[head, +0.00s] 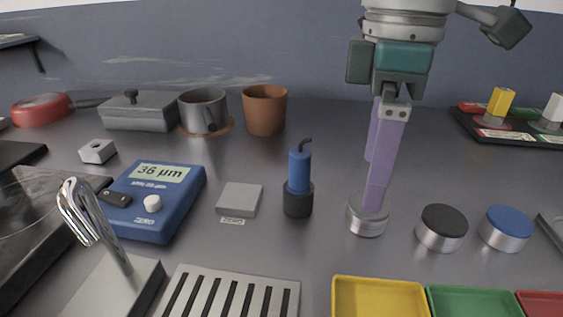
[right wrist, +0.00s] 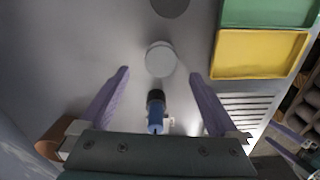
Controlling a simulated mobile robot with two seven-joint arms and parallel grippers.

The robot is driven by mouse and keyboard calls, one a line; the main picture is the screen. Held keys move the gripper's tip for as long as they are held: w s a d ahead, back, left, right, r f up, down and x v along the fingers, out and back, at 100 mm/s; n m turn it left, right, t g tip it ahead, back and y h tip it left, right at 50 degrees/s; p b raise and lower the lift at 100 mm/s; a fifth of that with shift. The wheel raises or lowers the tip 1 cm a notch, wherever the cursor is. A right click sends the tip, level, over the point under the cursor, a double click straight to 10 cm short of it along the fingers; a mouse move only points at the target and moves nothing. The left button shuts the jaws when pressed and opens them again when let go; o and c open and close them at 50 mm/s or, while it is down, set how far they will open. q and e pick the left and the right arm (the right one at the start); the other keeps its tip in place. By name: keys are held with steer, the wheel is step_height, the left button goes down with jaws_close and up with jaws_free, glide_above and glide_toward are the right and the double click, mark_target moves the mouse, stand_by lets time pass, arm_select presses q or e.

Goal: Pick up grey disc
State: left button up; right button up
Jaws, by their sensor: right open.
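The grey disc (head: 366,227) is a short metal cylinder standing on the grey worktop, left of a black-topped disc (head: 442,228) and a blue-topped disc (head: 507,229). My right gripper (head: 372,186) points down over it with purple fingers apart, and one finger hides part of its top. In the right wrist view the disc (right wrist: 160,60) shows between and slightly beyond the open fingertips (right wrist: 160,74), with a gap on both sides. Nothing is held. A purple finger-like part, apparently of my left gripper (right wrist: 287,134), shows at the lower right there; its opening is unclear.
A blue cylinder with a bent black top (head: 299,180) stands left of the disc. A blue gauge (head: 160,210) and a grey block (head: 240,198) are further left. Yellow (head: 380,300) and green (head: 474,302) trays are in front. The worktop behind the disc is clear.

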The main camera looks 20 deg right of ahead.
step_height(320, 180, down, 6)
steer(key=shift+s+d+r+b, duration=0.15)
steer(key=shift+r+b, duration=0.1)
steer(key=shift+b, duration=0.25)
jaws_close()
stand_by(0.5)
